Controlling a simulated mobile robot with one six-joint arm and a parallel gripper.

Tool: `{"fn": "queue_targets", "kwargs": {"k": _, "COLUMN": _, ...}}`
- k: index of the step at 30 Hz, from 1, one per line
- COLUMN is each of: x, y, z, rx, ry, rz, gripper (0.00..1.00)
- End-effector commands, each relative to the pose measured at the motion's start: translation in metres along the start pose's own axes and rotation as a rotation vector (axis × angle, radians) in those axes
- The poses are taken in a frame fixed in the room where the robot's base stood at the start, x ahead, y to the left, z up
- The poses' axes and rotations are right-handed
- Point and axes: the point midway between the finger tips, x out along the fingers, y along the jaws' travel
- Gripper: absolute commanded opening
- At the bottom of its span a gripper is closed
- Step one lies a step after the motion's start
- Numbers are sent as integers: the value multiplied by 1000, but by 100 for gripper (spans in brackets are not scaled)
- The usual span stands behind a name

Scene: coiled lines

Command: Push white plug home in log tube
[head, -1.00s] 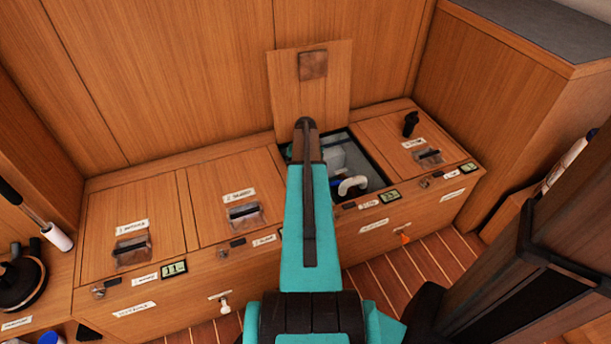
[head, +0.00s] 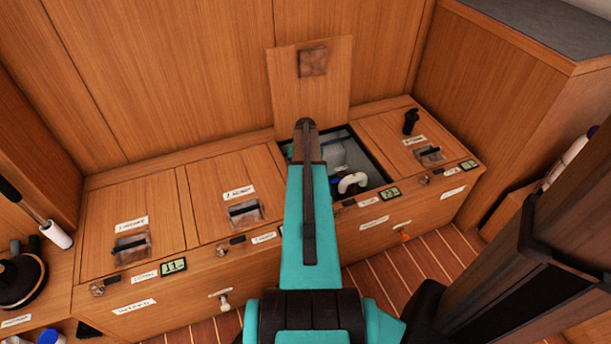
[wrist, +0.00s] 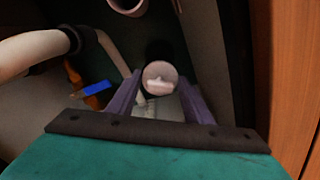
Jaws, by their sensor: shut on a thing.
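The white plug (wrist: 155,88) shows in the wrist view as a pale round face with a small raised tab. My gripper (wrist: 160,92) has its two purple fingers on either side of it, shut on it. Just beyond the plug is a dark, round tube (wrist: 158,50), which looks in line with it. I cannot tell how deep the plug sits in it. In the head view my arm reaches into an open locker (head: 375,172), and its own links hide the gripper and plug.
The locker lid (head: 335,85) stands upright behind the opening. A white bent pipe (head: 352,181) lies right of my arm; a pale hose (wrist: 35,48) and a pinkish pipe end (wrist: 128,5) show in the wrist view. A wooden wall (wrist: 285,80) is close on the right.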

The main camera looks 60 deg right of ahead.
Motion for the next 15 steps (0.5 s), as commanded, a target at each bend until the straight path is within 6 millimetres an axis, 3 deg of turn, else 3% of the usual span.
{"fn": "queue_targets", "kwargs": {"k": 15, "x": 9, "y": 0, "z": 0, "rx": 0, "ry": -1, "rz": 1, "gripper": 19}}
